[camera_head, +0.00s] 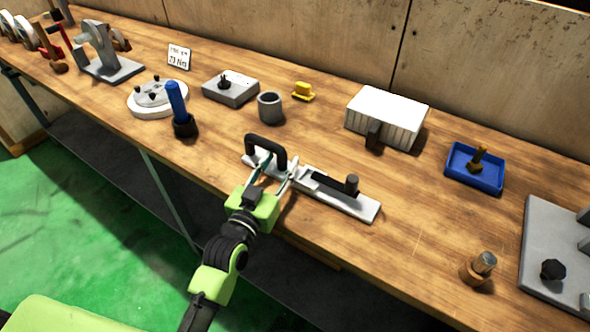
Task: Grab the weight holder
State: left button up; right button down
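A long flat grey metal bar (360,207) lies on the workbench near its front edge. It has a black arched handle (266,143) at its left end and a black knob toward its right end; I cannot tell for certain whether it is the weight holder. My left gripper (282,163) is at the handle end of the bar, with its fingers spread apart near the handle's right post. Whether the fingers touch the handle is not clear. My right gripper is not in view.
On the wooden workbench (420,240) stand a blue-handled tool (177,100), a grey cup (270,108), a white ribbed box (388,115), a blue tray (473,170), a metal-topped plug (481,267) and a grey plate (545,235). A wooden wall closes the back.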

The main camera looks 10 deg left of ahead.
pick_arm(q)
jog(key=shift+c, duration=0.3)
grip_shut()
jog(key=shift+r, duration=0.2)
jog(key=shift+r, duration=0.1)
